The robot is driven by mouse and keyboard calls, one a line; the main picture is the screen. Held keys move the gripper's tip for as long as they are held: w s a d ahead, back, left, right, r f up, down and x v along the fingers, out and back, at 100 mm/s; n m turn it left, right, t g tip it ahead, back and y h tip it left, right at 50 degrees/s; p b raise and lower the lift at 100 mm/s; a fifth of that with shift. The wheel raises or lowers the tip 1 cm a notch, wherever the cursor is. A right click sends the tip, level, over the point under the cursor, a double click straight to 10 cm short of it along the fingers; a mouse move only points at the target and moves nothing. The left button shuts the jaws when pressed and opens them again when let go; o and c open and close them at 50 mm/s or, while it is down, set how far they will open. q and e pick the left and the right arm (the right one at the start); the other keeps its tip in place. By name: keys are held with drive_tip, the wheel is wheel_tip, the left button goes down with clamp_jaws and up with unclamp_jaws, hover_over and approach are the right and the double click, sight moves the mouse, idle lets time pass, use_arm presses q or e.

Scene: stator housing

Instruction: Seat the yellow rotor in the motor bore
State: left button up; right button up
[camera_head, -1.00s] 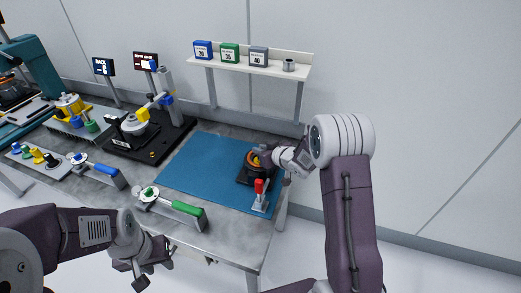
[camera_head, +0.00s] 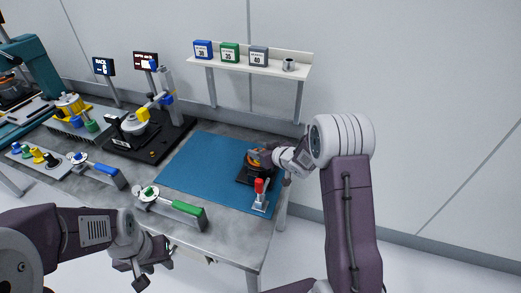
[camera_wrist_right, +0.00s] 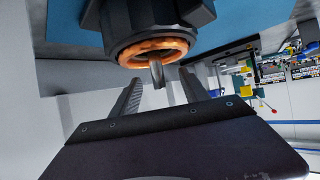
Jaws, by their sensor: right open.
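The dark motor housing (camera_head: 243,177) stands on the blue mat near its right edge. In the right wrist view, the housing (camera_wrist_right: 160,18) shows a copper winding ring (camera_wrist_right: 150,48) around its bore. A grey metal shaft (camera_wrist_right: 157,74) sticks out of the bore; I cannot tell whether a yellow rotor body is inside. My right gripper (camera_head: 262,157) is at the housing's mouth. In the wrist view its fingers (camera_wrist_right: 160,84) are apart on either side of the shaft, not visibly touching it. My left gripper (camera_head: 154,274) appears open and empty in front of the table.
A red-handled clamp (camera_head: 260,193) stands just in front of the housing. The mat's middle is clear.

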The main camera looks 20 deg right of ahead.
drive_tip(key=shift+s+d+r, duration=0.1)
drive_tip(key=shift+s+r, duration=0.1)
drive_tip(key=shift+r, duration=0.05)
idle(0.4)
drive_tip(key=shift+p+v, duration=0.85)
drive_tip(key=shift+v, duration=1.05)
drive_tip(key=shift+s, duration=0.1)
drive_tip(key=v, duration=0.9)
drive_tip(key=shift+p, duration=0.35)
